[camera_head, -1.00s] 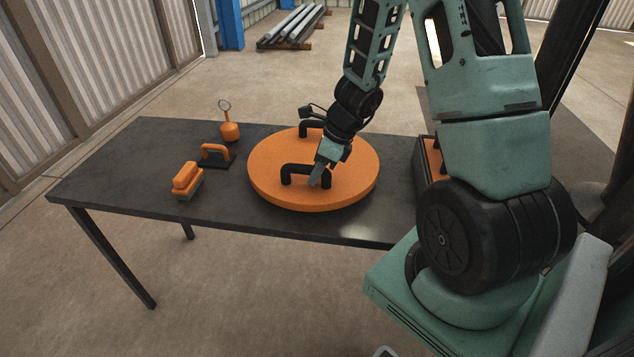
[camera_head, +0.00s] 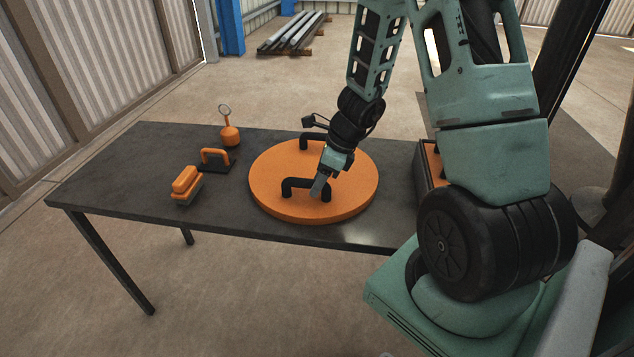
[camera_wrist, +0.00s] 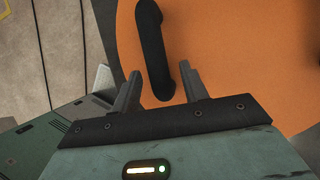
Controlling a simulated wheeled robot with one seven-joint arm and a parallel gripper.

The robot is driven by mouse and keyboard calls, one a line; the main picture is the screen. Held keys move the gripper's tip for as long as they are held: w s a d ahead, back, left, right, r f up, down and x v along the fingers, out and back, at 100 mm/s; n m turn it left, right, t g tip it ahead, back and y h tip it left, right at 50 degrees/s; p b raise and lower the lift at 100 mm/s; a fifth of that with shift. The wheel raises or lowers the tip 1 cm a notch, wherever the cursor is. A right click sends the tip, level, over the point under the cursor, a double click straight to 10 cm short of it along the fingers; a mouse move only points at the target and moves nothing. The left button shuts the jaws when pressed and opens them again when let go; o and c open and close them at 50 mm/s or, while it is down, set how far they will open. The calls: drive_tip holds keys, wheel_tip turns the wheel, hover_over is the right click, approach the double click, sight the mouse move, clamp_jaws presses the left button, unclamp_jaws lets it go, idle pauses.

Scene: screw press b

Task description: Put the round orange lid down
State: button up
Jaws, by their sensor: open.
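The round orange lid (camera_head: 270,195) lies flat on the dark table, with two black handles on top. My gripper (camera_head: 317,188) is over the lid at the right end of its near black handle (camera_head: 297,184). In the wrist view, my gripper (camera_wrist: 165,85) is open, its two fingers on either side of the end of a black handle (camera_wrist: 151,45), with gaps showing beside it. The orange lid face (camera_wrist: 240,50) fills the right side of that view. The lid's underside is hidden.
On the dark table (camera_head: 110,180) left of the lid are an orange-topped brush (camera_head: 186,184), a black block with an orange handle (camera_head: 215,158) and an orange weight with a ring (camera_head: 230,134). A dark box (camera_head: 430,168) stands to the right, partly behind my arm.

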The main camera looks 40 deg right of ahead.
drive_tip(key=p+v, duration=0.3)
drive_tip(key=v, duration=0.7)
drive_tip(key=s+a+r+n+g, duration=0.2)
drive_tip(key=s+a+r+n, duration=0.1)
drive_tip(key=a+n, duration=0.7)
drive_tip(key=s+a+r+n+g, duration=0.1)
drive_tip(key=s+a+r+n, duration=0.15)
drive_tip(key=a+n, duration=0.8)
drive_tip(key=s+a+r+n+h, duration=0.3)
drive_tip(key=s+a+n, duration=0.8)
drive_tip(key=n, duration=0.5)
drive_tip(key=shift+s+r, duration=0.3)
drive_tip(key=shift+s, duration=0.2)
